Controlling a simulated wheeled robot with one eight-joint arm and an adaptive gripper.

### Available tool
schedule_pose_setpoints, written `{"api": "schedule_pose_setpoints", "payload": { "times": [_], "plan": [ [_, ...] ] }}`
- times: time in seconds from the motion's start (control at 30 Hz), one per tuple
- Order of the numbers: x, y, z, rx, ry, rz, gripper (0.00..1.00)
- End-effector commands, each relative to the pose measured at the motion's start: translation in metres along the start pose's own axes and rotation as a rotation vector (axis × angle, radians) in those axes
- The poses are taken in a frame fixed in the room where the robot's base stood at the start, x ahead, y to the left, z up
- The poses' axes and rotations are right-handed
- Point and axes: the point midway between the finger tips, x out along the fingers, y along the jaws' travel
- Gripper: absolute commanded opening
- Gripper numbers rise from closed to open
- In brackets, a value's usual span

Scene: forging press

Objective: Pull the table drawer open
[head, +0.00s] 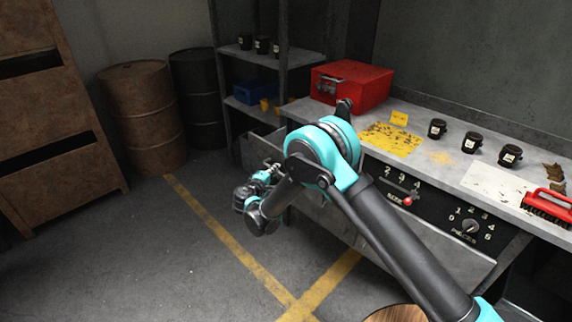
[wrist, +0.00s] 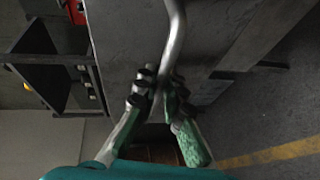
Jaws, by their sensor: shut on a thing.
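The table (head: 440,110) is a grey metal bench on the right in the head view. In the wrist view a bent metal bar handle (wrist: 176,42) runs down from the top edge to my fingers, in front of a grey panel (wrist: 215,35). My gripper (wrist: 157,92) is shut on this handle, with a finger on each side of it. In the head view my gripper (head: 264,178) is low beside the drawer, and the handle is hidden there.
A red toolbox (head: 352,84), black cups (head: 472,142) and a red brush (head: 546,204) stand on the table. A control panel with dials (head: 470,226) is on its front. Shelves, barrels (head: 142,95) and a brown cabinet (head: 50,110) stand behind. The floor left of my gripper is clear.

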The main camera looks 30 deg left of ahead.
Motion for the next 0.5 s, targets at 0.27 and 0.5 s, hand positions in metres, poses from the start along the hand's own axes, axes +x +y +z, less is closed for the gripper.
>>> {"api": "schedule_pose_setpoints", "payload": {
  "times": [0.27, 0.5],
  "plan": [
    [-0.026, -0.006, -0.011, 0.001, 0.0, -0.001, 0.0],
    [-0.031, -0.007, -0.013, 0.001, -0.001, -0.001, 0.0]
  ]
}}
